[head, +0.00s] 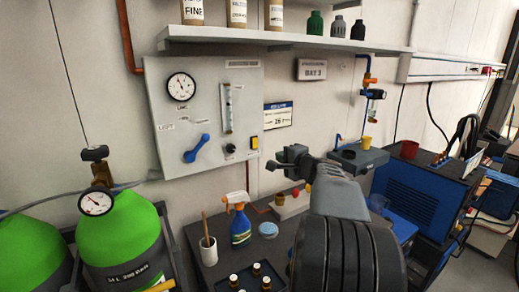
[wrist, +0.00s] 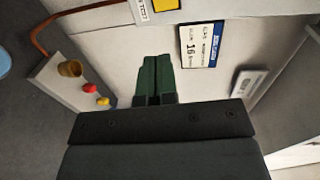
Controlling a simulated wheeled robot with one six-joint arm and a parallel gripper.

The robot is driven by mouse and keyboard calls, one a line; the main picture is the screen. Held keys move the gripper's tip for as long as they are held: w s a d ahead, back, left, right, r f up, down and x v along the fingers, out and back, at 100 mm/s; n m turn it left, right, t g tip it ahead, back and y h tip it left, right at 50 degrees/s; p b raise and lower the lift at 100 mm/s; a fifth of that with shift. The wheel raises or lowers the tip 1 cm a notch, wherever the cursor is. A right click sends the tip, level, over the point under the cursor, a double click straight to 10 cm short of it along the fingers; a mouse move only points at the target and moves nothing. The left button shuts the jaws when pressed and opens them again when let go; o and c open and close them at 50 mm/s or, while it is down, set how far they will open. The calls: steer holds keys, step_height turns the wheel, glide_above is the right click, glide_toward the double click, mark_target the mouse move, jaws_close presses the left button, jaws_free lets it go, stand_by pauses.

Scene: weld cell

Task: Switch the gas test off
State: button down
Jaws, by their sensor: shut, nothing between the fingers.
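A grey gas panel (head: 212,80) hangs on the wall. At its lower right is a yellow switch (head: 254,143); I cannot tell its position. In the wrist view the yellow switch (wrist: 166,4) is cut off by the top edge, beside a small label (wrist: 143,10) that seems to read TEST. My gripper (head: 272,164) is below and slightly right of the switch in the head view, apart from it. In the wrist view my gripper (wrist: 156,62) has its dark green fingers together and empty, pointing at the wall below the switch.
The panel also bears a gauge (head: 181,87), a blue lever (head: 197,149), a flow tube (head: 228,108) and a black knob (head: 230,148). A blue-white sign (head: 278,116) is right of it. A spray bottle (head: 239,222) and a cup (head: 208,251) stand below.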

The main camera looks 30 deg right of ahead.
mark_target(256, 146)
steer(key=w+p, duration=0.1)
steer(key=w, duration=0.3)
steer(key=w+f+p, duration=0.1)
steer(key=w, duration=0.3)
steer(key=w+p, duration=0.2)
steer(key=w, duration=0.2)
steer(key=shift+w+d+f, duration=0.2)
steer(key=shift+w+d, duration=0.05)
steer(key=shift+d, duration=0.05)
steer(key=shift+w+f+p, duration=0.2)
steer(key=shift+w+p, duration=0.15)
steer(key=shift+w, duration=0.35)
